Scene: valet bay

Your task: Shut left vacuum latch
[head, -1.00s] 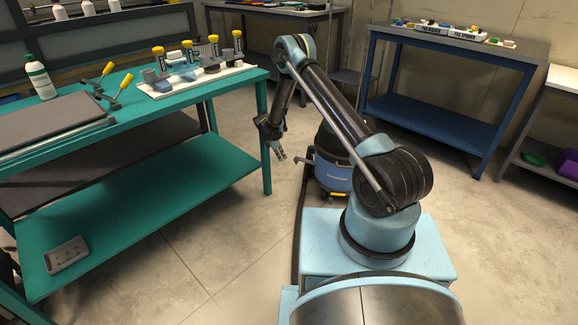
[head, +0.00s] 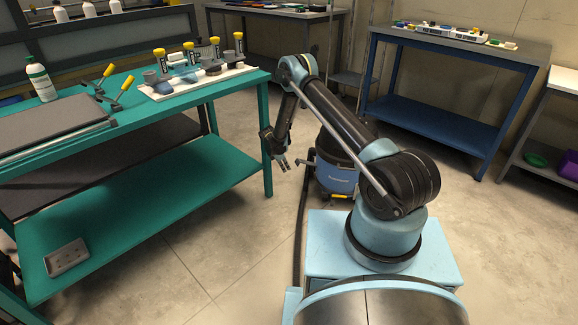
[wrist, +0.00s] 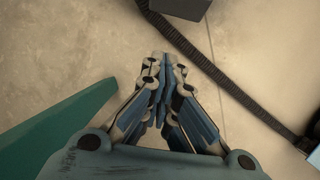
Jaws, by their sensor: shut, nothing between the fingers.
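The vacuum (head: 334,172), blue with a dark top, stands on the floor behind my arm, and my arm hides part of it. A small grey latch-like piece (head: 305,162) sticks out at its left side. A yellow piece (head: 343,196) shows low on its front. My gripper (head: 283,164) hangs in the air left of the vacuum, apart from it, near the green bench's corner leg. In the wrist view my gripper (wrist: 163,62) is shut and empty over bare floor. There, only an edge of the vacuum (wrist: 313,155) shows at the lower right.
The vacuum's dark hose (head: 302,220) runs along the floor toward my base; it crosses the wrist view too (wrist: 215,72). The green bench (head: 215,92) stands at the left with bottles and tools. A blue table (head: 440,110) stands behind. Floor between bench and hose is clear.

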